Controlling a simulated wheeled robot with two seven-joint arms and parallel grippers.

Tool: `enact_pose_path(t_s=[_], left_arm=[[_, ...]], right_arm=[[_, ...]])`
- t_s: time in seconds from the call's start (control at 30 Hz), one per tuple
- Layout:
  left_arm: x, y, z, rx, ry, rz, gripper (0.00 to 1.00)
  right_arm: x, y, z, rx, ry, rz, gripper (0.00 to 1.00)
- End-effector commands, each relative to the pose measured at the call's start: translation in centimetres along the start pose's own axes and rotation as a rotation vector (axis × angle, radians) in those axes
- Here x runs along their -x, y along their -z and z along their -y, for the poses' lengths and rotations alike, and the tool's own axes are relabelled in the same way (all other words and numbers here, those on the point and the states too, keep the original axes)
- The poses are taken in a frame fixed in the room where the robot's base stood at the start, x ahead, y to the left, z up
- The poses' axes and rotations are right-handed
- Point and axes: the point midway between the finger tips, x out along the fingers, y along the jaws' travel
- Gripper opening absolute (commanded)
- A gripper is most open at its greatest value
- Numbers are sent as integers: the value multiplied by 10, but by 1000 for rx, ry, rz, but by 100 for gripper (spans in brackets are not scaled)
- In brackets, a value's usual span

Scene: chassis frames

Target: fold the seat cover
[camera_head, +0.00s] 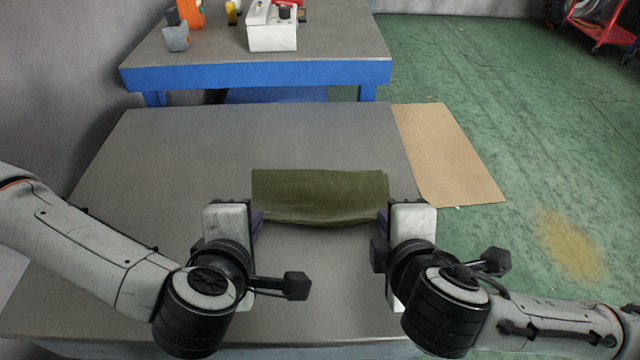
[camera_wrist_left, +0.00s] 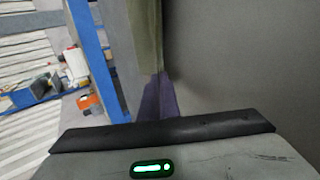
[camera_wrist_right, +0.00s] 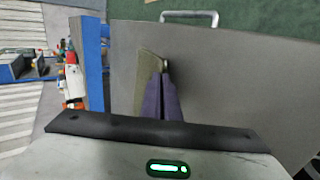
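The seat cover (camera_head: 320,193) is an olive green cloth lying as a wide, narrow strip across the middle of the grey table. Its near edge sags slightly between my grippers. My left gripper (camera_head: 258,217) is at the near left corner, its purple fingers together on the cloth. The cover (camera_wrist_left: 147,35) runs away from these fingers in the left wrist view. My right gripper (camera_head: 386,217) is at the near right corner. In the right wrist view its purple fingers are close together at the cover (camera_wrist_right: 150,75). The exact pinch points are partly hidden.
The grey table (camera_head: 160,150) is otherwise clear. A blue-edged workbench (camera_head: 330,72) behind it holds a white box (camera_head: 272,35), an orange item (camera_head: 190,12) and a grey item (camera_head: 176,38). A cardboard sheet (camera_head: 450,150) lies on the green floor at right. A red cart (camera_head: 600,25) stands far right.

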Motion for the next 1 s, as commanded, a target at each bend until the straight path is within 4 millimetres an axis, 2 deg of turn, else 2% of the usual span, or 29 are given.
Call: enact_pose_path(t_s=[0.2, 0.27, 0.4, 0.43, 0.77, 1.0], left_arm=[[0, 0, 0, 0, -1, 0, 0], [0, 0, 0, 0, 0, 0, 9], [0, 0, 0, 0, 0, 0, 32], [0, 0, 0, 0, 0, 0, 34], [0, 0, 0, 0, 0, 0, 34], [6, 0, -8, 0, 0, 0, 34]], right_arm=[[0, 0, 0, 0, 0, 0, 0], [0, 0, 0, 0, 0, 0, 9], [0, 0, 0, 0, 0, 0, 32], [0, 0, 0, 0, 0, 0, 34], [0, 0, 0, 0, 0, 0, 34], [6, 0, -8, 0, 1, 0, 34]])
